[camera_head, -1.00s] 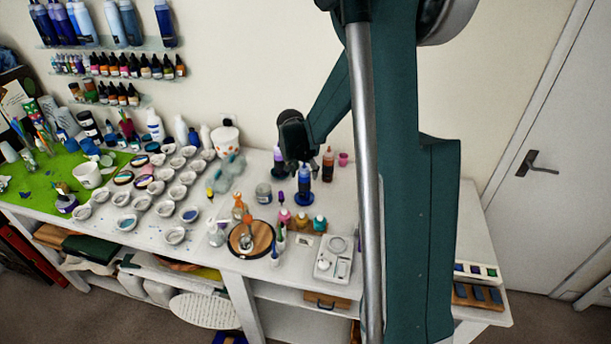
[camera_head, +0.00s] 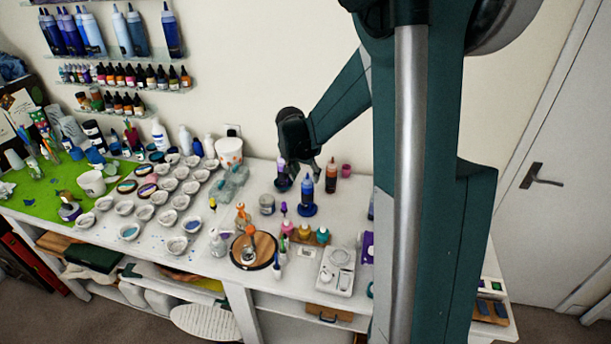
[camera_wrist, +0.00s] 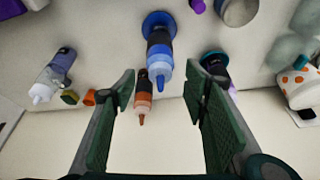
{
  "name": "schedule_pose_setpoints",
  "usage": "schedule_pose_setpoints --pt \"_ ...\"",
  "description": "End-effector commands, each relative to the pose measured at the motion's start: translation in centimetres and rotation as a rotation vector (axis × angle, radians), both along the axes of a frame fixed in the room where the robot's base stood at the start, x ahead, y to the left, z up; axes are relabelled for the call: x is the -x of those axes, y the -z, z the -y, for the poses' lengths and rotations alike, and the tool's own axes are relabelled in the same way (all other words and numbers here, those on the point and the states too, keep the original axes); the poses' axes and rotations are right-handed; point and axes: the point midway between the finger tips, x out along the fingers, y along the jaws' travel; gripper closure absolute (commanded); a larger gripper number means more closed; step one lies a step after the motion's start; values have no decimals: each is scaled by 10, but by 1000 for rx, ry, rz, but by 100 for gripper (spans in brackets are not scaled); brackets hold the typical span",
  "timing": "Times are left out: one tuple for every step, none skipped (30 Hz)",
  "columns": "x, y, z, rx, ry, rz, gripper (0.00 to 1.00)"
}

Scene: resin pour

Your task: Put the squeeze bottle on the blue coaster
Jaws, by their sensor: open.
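A squeeze bottle with blue contents (camera_head: 307,188) stands upright on a round blue coaster (camera_head: 309,211). My gripper (camera_head: 305,168) is just above and behind the bottle in the head view. In the wrist view my gripper (camera_wrist: 161,88) is open, and the bottle's nozzle shows between the fingers, with no finger visibly touching it. An amber bottle (camera_wrist: 143,97) also shows there, by the left finger.
A purple bottle (camera_head: 281,168) on a dark coaster (camera_head: 283,184) stands to the left, and the amber bottle (camera_head: 331,177) to the right.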

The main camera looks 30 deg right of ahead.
Motion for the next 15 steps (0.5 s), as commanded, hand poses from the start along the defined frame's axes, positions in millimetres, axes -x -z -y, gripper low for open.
schedule_pose_setpoints --pt "0 0 0 0 0 0 56" --pt "0 0 0 0 0 0 56" --pt "0 0 0 0 0 0 56" --pt "0 0 0 0 0 0 56" --pt "0 0 0 0 0 0 56" --pt "0 0 0 0 0 0 56" --pt "0 0 0 0 0 0 56" --pt "0 0 0 0 0 0 56" --pt "0 0 0 0 0 0 56" --pt "0 0 0 0 0 0 56" --pt "0 0 0 0 0 0 56" --pt "1 -1 -1 0 -1 0 56" --pt "1 -1 -1 0 -4 1 56" --pt "1 -2 -2 0 -6 1 56" --pt "2 -4 -3 0 -9 2 56"
